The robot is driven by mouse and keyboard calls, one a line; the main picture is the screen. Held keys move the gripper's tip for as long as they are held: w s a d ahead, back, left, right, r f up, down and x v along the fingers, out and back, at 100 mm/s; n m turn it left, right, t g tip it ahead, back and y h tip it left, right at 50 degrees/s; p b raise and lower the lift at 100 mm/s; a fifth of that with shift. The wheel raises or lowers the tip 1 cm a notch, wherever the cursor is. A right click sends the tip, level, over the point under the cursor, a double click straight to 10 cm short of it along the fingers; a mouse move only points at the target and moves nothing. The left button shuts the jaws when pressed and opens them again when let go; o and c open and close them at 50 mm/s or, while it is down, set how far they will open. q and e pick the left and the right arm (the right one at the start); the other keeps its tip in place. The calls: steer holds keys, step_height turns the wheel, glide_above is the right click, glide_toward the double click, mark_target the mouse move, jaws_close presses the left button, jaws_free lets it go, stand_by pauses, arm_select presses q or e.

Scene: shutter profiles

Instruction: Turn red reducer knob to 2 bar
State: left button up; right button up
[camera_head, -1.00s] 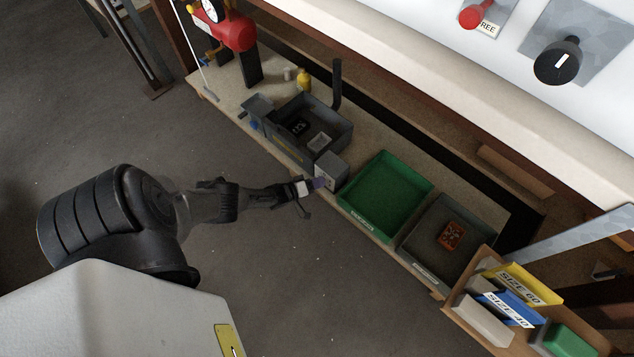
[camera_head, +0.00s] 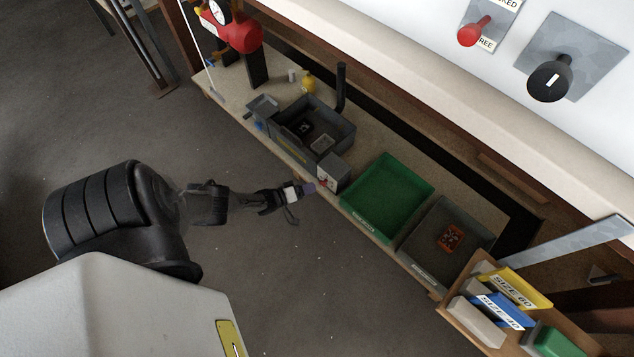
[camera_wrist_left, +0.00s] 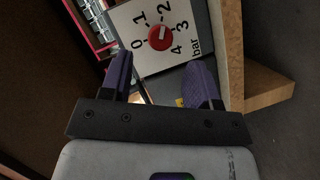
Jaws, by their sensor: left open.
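The red reducer knob (camera_wrist_left: 159,36) sits on a white dial plate (camera_wrist_left: 185,57) marked 0 to 4 and "bar" in the left wrist view. I cannot clearly read its pointer. In the head view, the small grey reducer box (camera_head: 335,168) stands at the bench's front edge, with a small bit of the red knob (camera_head: 323,183) on its front face. My left gripper (camera_head: 309,188) is in front of that face, apart from it. In the left wrist view my left gripper (camera_wrist_left: 160,75) has its purple fingers spread, with the knob beyond and between them. My right gripper is not in view.
A green tray (camera_head: 429,184) and a grey tray (camera_head: 408,252) are right of the box. A grey bin (camera_head: 350,128) stands behind it. In the left wrist view a wooden edge (camera_wrist_left: 270,96) runs right of the fingers. Floor in front is clear.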

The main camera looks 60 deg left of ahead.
arm_select(q)
steer(key=s+r+p, duration=0.1)
steer(key=s+p, duration=0.1)
steer(key=s, duration=0.6)
steer(key=shift+s+r, duration=0.15)
steer(key=shift+r, duration=0.1)
stand_by(0.4)
